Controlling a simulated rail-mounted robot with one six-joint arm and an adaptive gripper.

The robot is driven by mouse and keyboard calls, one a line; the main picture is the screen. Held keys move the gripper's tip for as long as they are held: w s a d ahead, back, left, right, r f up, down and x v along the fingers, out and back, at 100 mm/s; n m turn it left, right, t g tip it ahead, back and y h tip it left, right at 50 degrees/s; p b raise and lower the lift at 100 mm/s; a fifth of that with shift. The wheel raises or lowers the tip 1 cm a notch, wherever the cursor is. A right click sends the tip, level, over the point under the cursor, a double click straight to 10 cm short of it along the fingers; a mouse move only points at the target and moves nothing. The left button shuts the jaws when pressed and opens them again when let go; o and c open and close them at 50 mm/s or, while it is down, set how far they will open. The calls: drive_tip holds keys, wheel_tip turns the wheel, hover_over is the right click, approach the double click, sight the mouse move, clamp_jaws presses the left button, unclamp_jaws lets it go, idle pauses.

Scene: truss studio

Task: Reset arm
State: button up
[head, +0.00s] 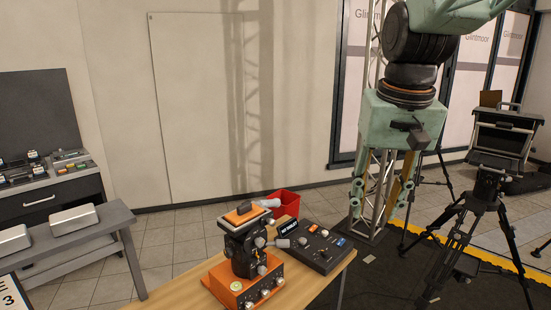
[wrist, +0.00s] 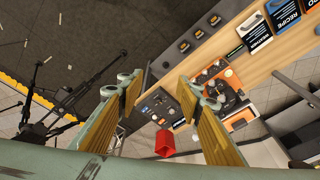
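My arm hangs down at the right of the head view, with its pale green gripper (head: 378,205) at the lower end. The gripper's fingers point downward, beyond the right end of the wooden table (head: 337,269). In the wrist view my gripper (wrist: 161,86) has its two wood-coloured finger pads well apart. No object is between the pads; the floor, table and things on it show far below. The gripper touches nothing that I can see.
An orange-and-black camera head on an orange box (head: 242,282) and a black control panel (head: 318,247) stand on the table. A red bin (head: 284,203) is behind it. A black tripod (head: 470,225) stands right of my gripper. A grey bench (head: 115,217) is at left.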

drive_tip(key=s+f+b, duration=0.1)
drive_tip(key=s+f, duration=0.1)
drive_tip(key=s, duration=1.1)
drive_tip(key=s+f+n+t+b, duration=0.1)
drive_tip(key=s+f, duration=0.1)
drive_tip(key=s, duration=1.2)
drive_tip(key=shift+s, duration=0.15)
drive_tip(key=shift+f, duration=0.15)
idle(1.0)
wheel_tip(320, 180, down, 9)
drive_tip(key=b, duration=0.8)
drive_tip(key=shift+r+b, duration=0.2)
drive_tip(key=shift+b, duration=0.15)
drive_tip(key=shift+f, duration=0.1)
drive_tip(key=shift+f+b, duration=2.15)
drive_tip(key=shift+b, duration=0.15)
drive_tip(key=shift+c, duration=0.5)
